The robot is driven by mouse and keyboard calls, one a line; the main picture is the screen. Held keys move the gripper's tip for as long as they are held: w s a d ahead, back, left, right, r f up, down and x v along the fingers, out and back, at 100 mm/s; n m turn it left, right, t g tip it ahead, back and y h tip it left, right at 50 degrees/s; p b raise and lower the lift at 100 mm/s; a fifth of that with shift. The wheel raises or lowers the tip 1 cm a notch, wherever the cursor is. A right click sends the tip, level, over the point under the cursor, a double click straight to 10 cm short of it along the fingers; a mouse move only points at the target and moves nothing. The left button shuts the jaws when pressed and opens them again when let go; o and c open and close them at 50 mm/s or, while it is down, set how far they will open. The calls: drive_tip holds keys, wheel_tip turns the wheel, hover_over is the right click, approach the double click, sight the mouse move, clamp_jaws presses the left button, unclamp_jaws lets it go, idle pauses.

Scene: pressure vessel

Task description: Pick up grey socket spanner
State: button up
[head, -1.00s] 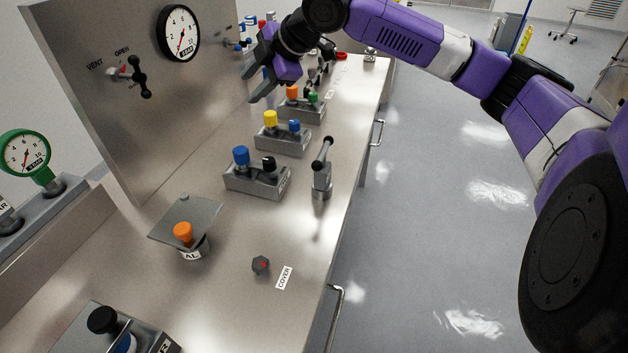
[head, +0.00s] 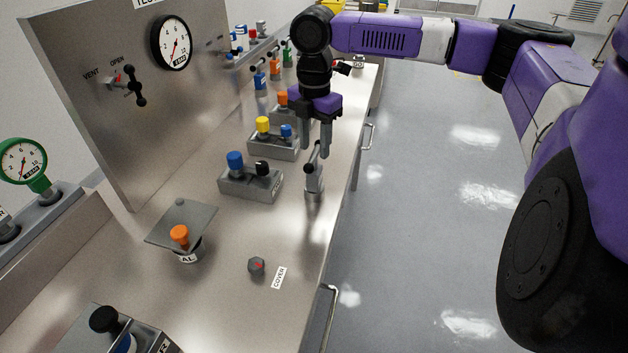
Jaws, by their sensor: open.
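The grey socket spanner (head: 314,184) stands upright near the right edge of the steel bench, with a black crossbar handle at its top. My gripper (head: 316,150) points down with its two grey fingers apart. In the picture it is right at the spanner's top, and one finger overlaps the handle, partly hiding it. I cannot tell whether the fingers touch the handle or are still above it. Nothing is seen held between them.
Grey blocks with coloured knobs stand left of the spanner, the nearest with blue and black knobs (head: 250,181). A grey plate with an orange knob (head: 180,234) and a dark hex piece (head: 257,265) lie nearer. A panel with a gauge (head: 172,42) rises at left.

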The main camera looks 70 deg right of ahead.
sight(314, 153)
drive_tip(key=shift+f+p, duration=0.3)
drive_tip(key=shift+f, duration=1.8)
drive_tip(key=shift+c, duration=0.2)
clamp_jaws()
drive_tip(key=shift+r, duration=0.1)
